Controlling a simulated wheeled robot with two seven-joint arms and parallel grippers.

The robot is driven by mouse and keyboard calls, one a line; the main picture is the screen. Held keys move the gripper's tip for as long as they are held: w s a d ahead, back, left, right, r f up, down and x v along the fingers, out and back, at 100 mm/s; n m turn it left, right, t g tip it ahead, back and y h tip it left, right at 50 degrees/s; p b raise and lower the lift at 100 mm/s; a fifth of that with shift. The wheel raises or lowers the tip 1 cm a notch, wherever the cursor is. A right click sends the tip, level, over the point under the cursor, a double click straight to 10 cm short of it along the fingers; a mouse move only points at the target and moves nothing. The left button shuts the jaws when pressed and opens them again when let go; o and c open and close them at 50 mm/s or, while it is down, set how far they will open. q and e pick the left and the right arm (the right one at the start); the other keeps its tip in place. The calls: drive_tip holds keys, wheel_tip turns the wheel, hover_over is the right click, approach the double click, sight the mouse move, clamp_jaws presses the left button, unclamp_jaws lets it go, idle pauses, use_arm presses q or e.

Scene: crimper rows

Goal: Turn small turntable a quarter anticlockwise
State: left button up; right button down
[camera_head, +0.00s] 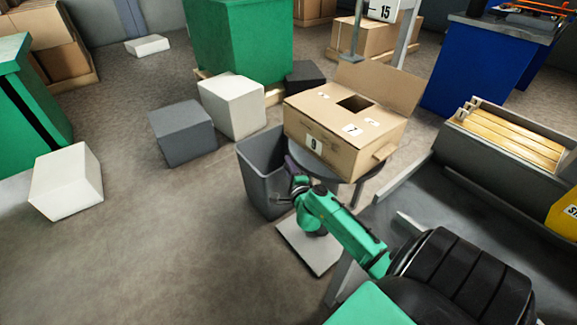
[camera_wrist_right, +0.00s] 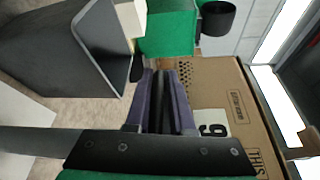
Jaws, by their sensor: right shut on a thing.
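The small turntable (camera_head: 338,171) is a grey round top on legs, mostly hidden under a cardboard box (camera_head: 360,138). The box has an opening in its top, a raised flap and number labels on it. My right gripper (camera_head: 291,163) is at the turntable's left edge, beside the box's near left corner. In the right wrist view its purple fingers (camera_wrist_right: 161,98) are close together on a dark, thin thing, which looks like the turntable's rim. The box (camera_wrist_right: 212,88) is just right of the fingers there. My left gripper is out of view.
A grey bin (camera_head: 261,172) stands close left of the turntable and my right gripper. A pale flat slab (camera_head: 302,246) lies on the floor below the arm. A grey bench (camera_head: 440,205) is to the right. Blocks (camera_head: 183,133) stand at left; the floor at lower left is clear.

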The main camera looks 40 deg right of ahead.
drive_tip(key=shift+s+a+f, duration=0.15)
drive_tip(key=shift+s+f, duration=0.1)
drive_tip(key=shift+f, duration=0.1)
drive_tip(key=shift+s+a+n+t+y+p, duration=0.15)
drive_tip(key=shift+s+n+t+y+p, duration=0.25)
drive_tip(key=shift+s+n+y+p, duration=0.6)
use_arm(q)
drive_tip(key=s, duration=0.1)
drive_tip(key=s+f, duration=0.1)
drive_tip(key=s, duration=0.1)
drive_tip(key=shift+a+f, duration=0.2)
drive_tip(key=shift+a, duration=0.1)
use_arm(e)
drive_tip(key=shift+s, duration=0.25)
drive_tip(key=c, duration=1)
unclamp_jaws()
drive_tip(key=shift+o, duration=0.6)
drive_tip(key=shift+w, duration=0.2)
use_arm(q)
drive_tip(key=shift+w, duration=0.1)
use_arm(e)
drive_tip(key=shift+r, duration=0.15)
